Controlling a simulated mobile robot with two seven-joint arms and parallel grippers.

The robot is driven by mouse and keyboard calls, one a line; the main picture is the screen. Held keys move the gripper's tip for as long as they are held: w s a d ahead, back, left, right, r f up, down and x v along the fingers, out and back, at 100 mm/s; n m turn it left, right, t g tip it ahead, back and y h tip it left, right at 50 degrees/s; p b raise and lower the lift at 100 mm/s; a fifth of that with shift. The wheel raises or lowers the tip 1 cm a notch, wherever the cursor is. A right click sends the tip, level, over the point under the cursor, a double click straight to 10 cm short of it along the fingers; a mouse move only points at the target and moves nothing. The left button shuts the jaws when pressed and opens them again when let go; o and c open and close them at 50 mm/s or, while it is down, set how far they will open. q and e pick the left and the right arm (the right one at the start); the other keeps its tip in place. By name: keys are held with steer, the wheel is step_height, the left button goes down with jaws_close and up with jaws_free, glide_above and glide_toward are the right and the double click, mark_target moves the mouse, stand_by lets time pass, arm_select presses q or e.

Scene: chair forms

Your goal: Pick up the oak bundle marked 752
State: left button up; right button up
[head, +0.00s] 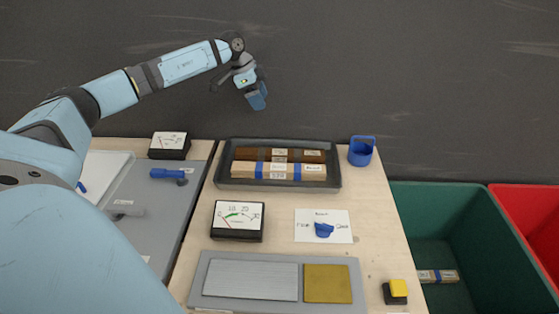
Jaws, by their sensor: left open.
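A dark tray (222,178) on the table holds wooden bundles lying side by side. A pale bundle (243,169) with blue bands and white labels lies at the front. A dark brown bundle (260,155) lies behind it. Another pale banded bundle (438,276) lies in the green bin (440,193). The labels are too small to read, so I cannot tell which bundle is 752. My left gripper (257,98) is open and empty, raised above and behind the tray against the dark wall. My right gripper is not in view.
Dial meters (238,220) and (170,145) stand left and in front of the tray. A blue cup (361,151) stands at its right. A card with a blue knob (324,230), a grey panel (250,280) and a yellow button (398,288) are nearer. A red bin (520,200) is far right.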

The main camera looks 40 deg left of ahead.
arm_select(q)
steer(key=b, duration=0.6)
glide_toward(280, 152)
step_height(280, 152, up, 3)
steer(key=s, duration=0.2)
steer(key=x, duration=0.5)
steer(key=a+x, duration=0.1)
steer(key=x, duration=0.2)
steer(key=shift+w+a+f+b, duration=0.1)
steer(key=shift+w+f+b, duration=0.05)
steer(key=shift+w+b, duration=0.2)
steer(key=b+x, duration=0.1)
steer(key=x, duration=0.4)
steer(key=shift+w+f, duration=0.25)
steer(key=shift+r, duration=0.1)
steer(key=c, duration=0.9)
steer(key=shift+o, duration=0.2)
